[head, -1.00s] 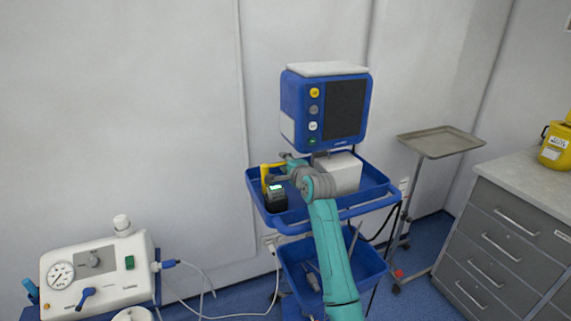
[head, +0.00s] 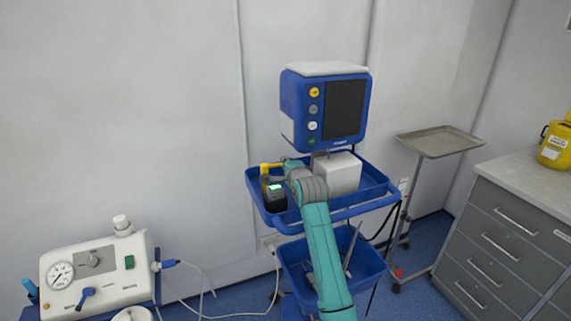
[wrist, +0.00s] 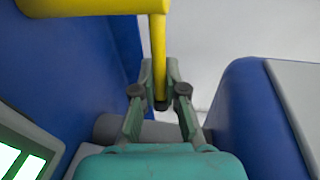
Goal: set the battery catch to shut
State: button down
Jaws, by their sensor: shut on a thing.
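A yellow lever (wrist: 158,45), which appears to be the battery catch, runs down between my fingertips in the wrist view. It joins a thicker yellow bar (wrist: 90,6) at the top. My gripper (wrist: 160,92) is shut on the lever's lower end.
A blue-framed monitor (head: 345,108) stands above the trolley tray (head: 325,222), with a white box (head: 338,174) below it. A lit screen (wrist: 22,158) is close at lower left in the wrist view. A metal stand tray (head: 440,141) is at right.

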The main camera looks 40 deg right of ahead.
dwell(0.3)
jog(key=c, duration=1.2)
grip_release()
jog(key=shift+s, duration=0.15)
jog(key=v, duration=1.1)
jog(key=shift+s+a, duration=0.25)
jog(key=shift+s, duration=0.1)
jog(key=shift+r, duration=0.15)
